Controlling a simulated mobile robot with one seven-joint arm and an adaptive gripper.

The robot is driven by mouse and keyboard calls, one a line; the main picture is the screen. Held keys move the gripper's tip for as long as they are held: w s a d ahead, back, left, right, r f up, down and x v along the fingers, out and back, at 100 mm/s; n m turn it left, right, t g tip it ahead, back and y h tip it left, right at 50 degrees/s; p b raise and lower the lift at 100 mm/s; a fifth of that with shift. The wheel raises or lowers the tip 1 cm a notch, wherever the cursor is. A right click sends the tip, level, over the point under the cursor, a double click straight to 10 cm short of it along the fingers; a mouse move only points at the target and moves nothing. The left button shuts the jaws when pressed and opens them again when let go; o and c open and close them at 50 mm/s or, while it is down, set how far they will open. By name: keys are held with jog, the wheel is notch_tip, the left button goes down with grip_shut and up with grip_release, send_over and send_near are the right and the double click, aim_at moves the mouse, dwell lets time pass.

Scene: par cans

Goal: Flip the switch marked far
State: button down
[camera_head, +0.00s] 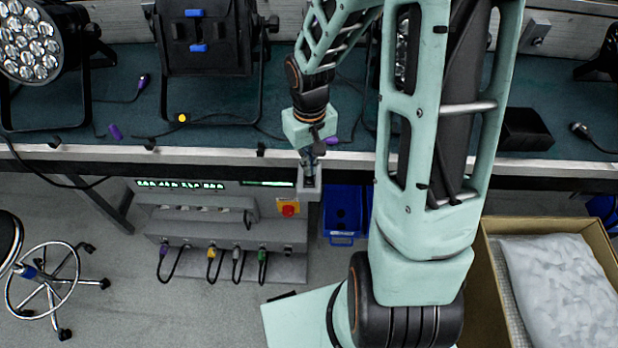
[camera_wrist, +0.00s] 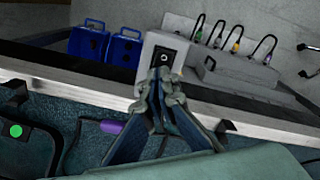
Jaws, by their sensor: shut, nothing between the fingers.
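A grey switch box (camera_head: 309,183) with a dark front plate is fixed at the bench's front edge. In the wrist view the box (camera_wrist: 148,68) carries a black plate with a round, pale-centred switch (camera_wrist: 164,58). A second small grey box (camera_head: 537,38) with what looks like a lever sits at the bench's back right. I cannot read a "far" marking on either. My gripper (camera_head: 308,163) is shut and empty, fingers pointing down at the front box. In the wrist view the fingertips (camera_wrist: 161,74) overlap the plate's lower edge; I cannot tell whether they touch it. The fingers partly hide the box.
Stage lamps (camera_head: 30,42) stand on the teal-topped bench (camera_head: 220,105). Below the front edge are a cabled grey panel (camera_head: 230,235), a red knob on yellow (camera_head: 289,209) and blue bins (camera_head: 343,211). An open carton (camera_head: 488,262) is at right, a wheeled stool (camera_head: 48,285) at left.

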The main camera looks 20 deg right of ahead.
jog(key=shift+f+b, duration=0.55)
jog(key=shift+f, duration=0.2)
jog(key=shift+r, duration=0.1)
notch_tip(320, 180, up, 7)
jog(key=p, duration=0.6)
dwell(0.3)
dwell(0.4)
